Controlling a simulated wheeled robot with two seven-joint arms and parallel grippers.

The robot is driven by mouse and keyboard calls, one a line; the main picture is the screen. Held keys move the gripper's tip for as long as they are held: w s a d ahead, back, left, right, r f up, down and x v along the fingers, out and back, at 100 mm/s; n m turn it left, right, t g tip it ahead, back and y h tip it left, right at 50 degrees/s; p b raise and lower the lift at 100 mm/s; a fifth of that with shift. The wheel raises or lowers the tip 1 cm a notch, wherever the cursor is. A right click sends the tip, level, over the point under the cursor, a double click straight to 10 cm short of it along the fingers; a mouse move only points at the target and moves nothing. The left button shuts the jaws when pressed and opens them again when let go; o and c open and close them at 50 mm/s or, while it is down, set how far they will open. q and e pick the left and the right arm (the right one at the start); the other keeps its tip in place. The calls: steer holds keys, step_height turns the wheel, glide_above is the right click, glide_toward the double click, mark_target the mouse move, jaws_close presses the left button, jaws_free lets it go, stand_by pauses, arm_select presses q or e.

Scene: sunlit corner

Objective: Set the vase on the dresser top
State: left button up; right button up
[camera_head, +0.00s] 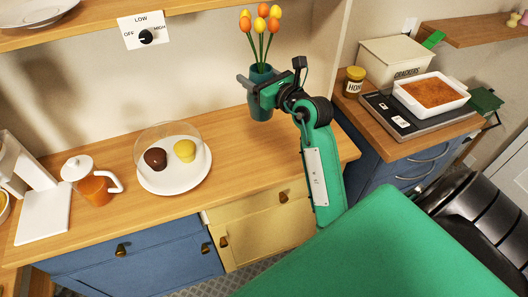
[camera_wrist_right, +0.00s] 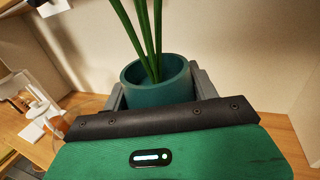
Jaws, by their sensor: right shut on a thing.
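The dark teal vase (camera_head: 261,110) holds upright green stems with orange and yellow tulips. My right gripper (camera_head: 259,86) is shut around the vase's upper body. The vase is over the back right part of the wooden dresser top (camera_head: 235,150). I cannot tell whether its base touches the wood. In the right wrist view the vase's round rim (camera_wrist_right: 158,75) and stems show between the two grey fingers (camera_wrist_right: 160,92); its lower body is hidden behind the gripper. My left gripper is not in view.
A white plate (camera_head: 175,180) with two cakes under a clear dome stands left of the vase. A teapot (camera_head: 93,182) and a white appliance (camera_head: 40,212) are farther left. A wooden shelf (camera_head: 95,18) hangs above. The wood between plate and vase is clear.

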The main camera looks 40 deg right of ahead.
steer(key=shift+d+r, duration=0.25)
steer(key=shift+d, duration=0.1)
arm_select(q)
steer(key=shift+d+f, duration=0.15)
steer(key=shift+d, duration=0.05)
arm_select(e)
step_height(320, 180, down, 20)
steer(key=shift+r, duration=0.2)
arm_select(q)
steer(key=shift+b, duration=0.3)
arm_select(e)
steer(key=shift+w+d, duration=0.1)
steer(key=o, duration=1.2)
steer(key=shift+f, duration=0.3)
steer(key=o, duration=0.4)
steer(key=shift+r, duration=0.1)
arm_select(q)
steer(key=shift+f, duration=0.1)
